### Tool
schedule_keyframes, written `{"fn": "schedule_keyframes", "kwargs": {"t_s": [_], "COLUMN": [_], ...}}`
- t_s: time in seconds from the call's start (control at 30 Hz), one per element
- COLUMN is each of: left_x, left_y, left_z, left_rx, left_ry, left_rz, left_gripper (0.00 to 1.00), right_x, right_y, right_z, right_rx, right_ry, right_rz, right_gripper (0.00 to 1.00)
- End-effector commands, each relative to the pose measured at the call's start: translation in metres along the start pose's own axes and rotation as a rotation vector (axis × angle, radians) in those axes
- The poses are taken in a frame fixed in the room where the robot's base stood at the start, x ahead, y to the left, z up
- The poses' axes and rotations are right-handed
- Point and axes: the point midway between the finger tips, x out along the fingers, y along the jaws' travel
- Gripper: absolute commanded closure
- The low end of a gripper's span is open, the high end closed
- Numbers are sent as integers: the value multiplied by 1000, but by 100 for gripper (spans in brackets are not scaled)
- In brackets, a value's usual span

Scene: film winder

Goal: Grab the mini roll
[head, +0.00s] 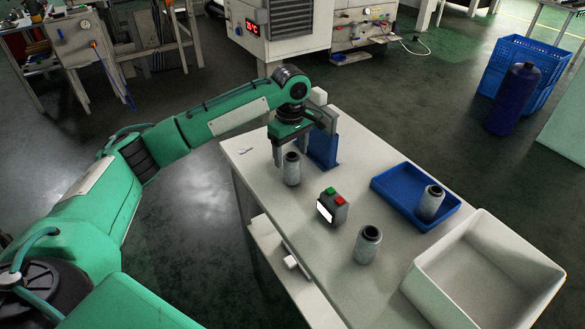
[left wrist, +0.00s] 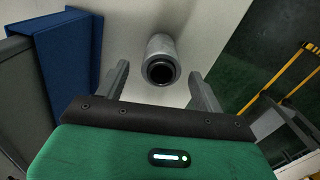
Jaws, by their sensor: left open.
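A grey mini roll (head: 292,169) stands upright on the white table near its left end. My left gripper (head: 292,157) is at this roll, pointing down, with its fingers apart. In the left wrist view the roll (left wrist: 161,62) shows between and beyond the two open fingers (left wrist: 161,88), its dark hollow end facing the camera. I see no finger closed on it. A second roll (head: 368,244) stands upright near the front of the table. A third roll (head: 430,202) is in the blue tray (head: 388,184). My right gripper is not in view.
A blue holder (head: 323,151) stands right beside the left gripper and also shows in the left wrist view (left wrist: 72,50). A box with green and red buttons (head: 333,207) sits mid-table. A large white bin (head: 440,290) is at the right end.

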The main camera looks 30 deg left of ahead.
Motion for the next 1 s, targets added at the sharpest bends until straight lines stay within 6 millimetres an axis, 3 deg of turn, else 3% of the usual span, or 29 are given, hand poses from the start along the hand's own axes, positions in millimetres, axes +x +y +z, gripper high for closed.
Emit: {"fn": "schedule_keyframes", "kwargs": {"t_s": [0.23,0.5,0.77,0.8,1.0], "left_x": [20,57,61,61,60], "left_y": [0,0,0,0,0], "left_z": [1,3,3,3,3], "left_rx": [-1,-1,0,0,0], "left_ry": [0,0,0,0,0], "left_rz": [-3,-2,0,0,0], "left_gripper": [31,31,31,33,73], "right_x": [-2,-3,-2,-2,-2], "right_y": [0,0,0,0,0], "right_z": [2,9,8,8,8], "right_rx": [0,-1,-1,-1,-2], "right_ry": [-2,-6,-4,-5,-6], "right_rz": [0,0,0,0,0], "right_gripper": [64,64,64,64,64]}}
